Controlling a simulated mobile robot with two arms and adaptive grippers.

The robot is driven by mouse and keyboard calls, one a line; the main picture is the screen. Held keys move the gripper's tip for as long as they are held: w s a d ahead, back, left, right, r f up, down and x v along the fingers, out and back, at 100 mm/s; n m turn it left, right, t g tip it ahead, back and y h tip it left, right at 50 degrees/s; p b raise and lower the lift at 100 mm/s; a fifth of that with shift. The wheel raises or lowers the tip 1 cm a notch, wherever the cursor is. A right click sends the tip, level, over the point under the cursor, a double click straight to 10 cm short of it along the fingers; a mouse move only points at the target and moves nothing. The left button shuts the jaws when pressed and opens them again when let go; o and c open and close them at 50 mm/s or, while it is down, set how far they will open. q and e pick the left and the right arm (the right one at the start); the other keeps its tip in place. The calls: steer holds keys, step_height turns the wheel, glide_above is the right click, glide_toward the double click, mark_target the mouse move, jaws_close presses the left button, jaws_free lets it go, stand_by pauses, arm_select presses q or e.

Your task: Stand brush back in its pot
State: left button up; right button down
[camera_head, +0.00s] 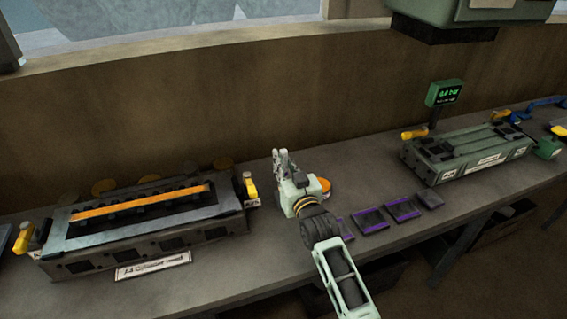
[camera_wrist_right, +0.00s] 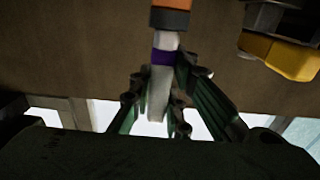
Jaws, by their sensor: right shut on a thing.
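My right gripper (camera_head: 281,158) is over the bench, between the long engine part on the left and the purple-marked pads. In the right wrist view its fingers (camera_wrist_right: 158,95) are shut on the brush (camera_wrist_right: 159,88), around its pale handle. The handle has a purple band, and a wider orange section with a dark edge shows at the top of that view. The brush's end past there is out of view. A round orange thing (camera_head: 323,185) is partly hidden behind my right gripper; I cannot tell whether it is the pot. My left gripper is not in view.
A long engine part (camera_head: 150,240) with an orange strip and yellow clamps (camera_head: 251,187) fills the left of the bench. Several dark purple-marked pads (camera_head: 402,208) lie right of my arm. A green fixture (camera_head: 470,150) and a green display (camera_head: 445,93) stand farther right.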

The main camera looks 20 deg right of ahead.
stand_by(0.4)
steer(key=shift+f+b, duration=2.2)
steer(key=shift+f, duration=1.05)
steer(key=c, duration=1.6)
jaws_free()
steer(key=shift+s, duration=0.1)
